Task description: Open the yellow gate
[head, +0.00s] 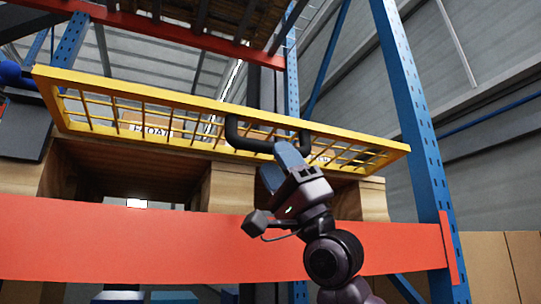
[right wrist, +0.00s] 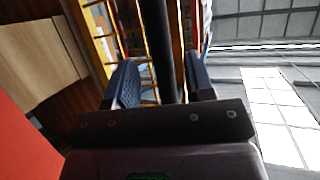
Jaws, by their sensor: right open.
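The yellow gate (head: 110,87) is a wide mesh panel across the rack bay, seen from below. It looks tilted, with its long front rail standing higher in the picture than its rear rail. A black U-shaped handle (head: 234,135) hangs from the front rail near the middle. My right gripper (head: 278,152) is at the handle's lower bar. In the right wrist view, the black handle bar (right wrist: 158,45) runs between the two open fingers of my right gripper (right wrist: 161,82), with gaps visible. Part of the yellow gate (right wrist: 97,45) shows behind. My left gripper is not identifiable.
An orange rack beam (head: 150,245) crosses below the gate, and a blue upright (head: 410,100) stands at the right. A wooden pallet (head: 228,185) sits behind and below the gate. A red beam (head: 180,38) crosses overhead. Cardboard boxes (head: 490,260) stand at the lower right.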

